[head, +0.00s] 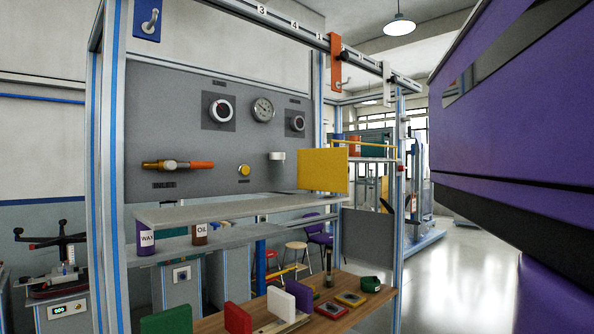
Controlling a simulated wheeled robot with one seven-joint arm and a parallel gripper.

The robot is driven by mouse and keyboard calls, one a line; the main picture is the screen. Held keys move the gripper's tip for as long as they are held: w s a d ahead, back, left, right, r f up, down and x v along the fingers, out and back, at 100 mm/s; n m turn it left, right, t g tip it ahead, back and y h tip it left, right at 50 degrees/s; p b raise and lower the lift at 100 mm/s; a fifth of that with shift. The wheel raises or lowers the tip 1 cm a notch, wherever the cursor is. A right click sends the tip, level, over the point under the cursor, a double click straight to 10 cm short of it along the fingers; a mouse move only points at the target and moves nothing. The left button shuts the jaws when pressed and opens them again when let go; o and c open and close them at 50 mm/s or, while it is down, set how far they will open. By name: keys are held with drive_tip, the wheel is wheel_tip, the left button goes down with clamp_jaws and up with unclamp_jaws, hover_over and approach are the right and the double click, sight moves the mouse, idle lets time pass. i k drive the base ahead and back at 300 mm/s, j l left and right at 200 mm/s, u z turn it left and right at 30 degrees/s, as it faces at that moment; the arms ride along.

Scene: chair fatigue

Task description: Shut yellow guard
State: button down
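The yellow guard (323,170) is a flat yellow panel at the right end of the grey shelf (215,212), in front of the grey back panel of a workstation frame. It stands upright and faces me almost squarely. Whether its hinge or latch is engaged cannot be told from here. My gripper is not in view.
A large purple body (520,110) fills the right side close to me. An orange hanger (336,62) hangs from the top rail. A lower wooden bench (215,318) holds coloured blocks. Cans marked WAX (147,238) and OIL (200,233) show below the shelf. Open floor (460,270) lies right.

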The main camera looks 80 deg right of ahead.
sight(325, 170)
drive_tip(key=k+l, duration=0.15)
drive_tip(key=l, duration=0.2)
drive_tip(key=k+l, duration=0.2)
drive_tip(key=l, duration=0.2)
drive_tip(key=k+l, duration=0.15)
drive_tip(key=l, duration=0.2)
drive_tip(key=k+l, duration=0.2)
drive_tip(key=l, duration=0.15)
drive_tip(key=k+l, duration=0.15)
drive_tip(key=l, duration=0.25)
drive_tip(key=k+l, duration=0.2)
drive_tip(key=l, duration=0.15)
drive_tip(key=k+l, duration=0.15)
drive_tip(key=l, duration=0.2)
drive_tip(key=k+l, duration=0.2)
drive_tip(key=l, duration=0.2)
drive_tip(key=z, duration=0.05)
